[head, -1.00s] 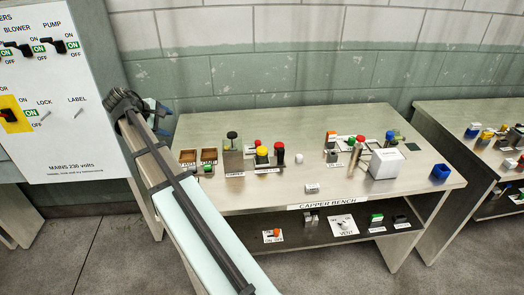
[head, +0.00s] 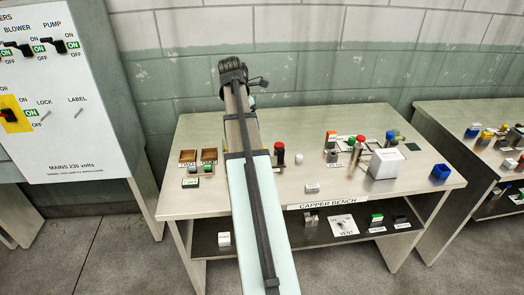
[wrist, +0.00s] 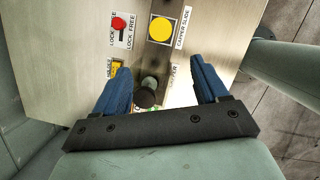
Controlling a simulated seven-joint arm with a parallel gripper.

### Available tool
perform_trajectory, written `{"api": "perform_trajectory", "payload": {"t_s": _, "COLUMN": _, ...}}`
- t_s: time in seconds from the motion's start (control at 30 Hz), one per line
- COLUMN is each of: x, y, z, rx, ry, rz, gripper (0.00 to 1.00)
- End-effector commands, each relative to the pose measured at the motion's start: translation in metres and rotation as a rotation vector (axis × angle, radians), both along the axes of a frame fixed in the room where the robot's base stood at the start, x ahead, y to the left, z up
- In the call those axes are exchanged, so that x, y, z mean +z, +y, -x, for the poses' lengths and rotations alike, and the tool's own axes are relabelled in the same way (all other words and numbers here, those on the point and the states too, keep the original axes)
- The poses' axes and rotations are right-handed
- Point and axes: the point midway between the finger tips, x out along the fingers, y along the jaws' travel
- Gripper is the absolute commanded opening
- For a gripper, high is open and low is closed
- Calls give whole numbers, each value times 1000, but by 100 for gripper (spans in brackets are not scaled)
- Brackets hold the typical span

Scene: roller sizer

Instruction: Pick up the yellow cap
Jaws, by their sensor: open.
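A round yellow top (wrist: 162,29) stands beyond my fingertips in the wrist view, beside a "capper slide" label. A smaller yellow piece (wrist: 117,67) lies nearer my left finger, partly hidden; I cannot tell which of these is the cap. My gripper (wrist: 160,64) is open, with blue fingers apart and nothing held. A dark round-topped post (wrist: 148,96) shows between and below the fingers. In the head view my arm covers this part of the bench, and both yellow pieces are hidden there.
A red knob (wrist: 119,22) sits left of the yellow top. In the head view, a red-topped black post (head: 280,153) stands just right of my arm on the capper bench (head: 330,120). A white box (head: 386,164) and a blue bin (head: 440,172) are farther right.

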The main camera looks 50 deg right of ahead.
Motion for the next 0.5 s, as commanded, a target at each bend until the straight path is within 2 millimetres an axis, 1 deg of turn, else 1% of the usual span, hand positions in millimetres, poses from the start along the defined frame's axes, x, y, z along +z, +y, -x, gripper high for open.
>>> {"api": "perform_trajectory", "payload": {"t_s": 0.17, "x": -12, "y": -5, "z": 5, "rx": 9, "ry": 3, "rz": -9, "gripper": 73}}
{"api": "perform_trajectory", "payload": {"t_s": 0.5, "x": -61, "y": -17, "z": 10, "rx": 7, "ry": 4, "rz": -8, "gripper": 73}}
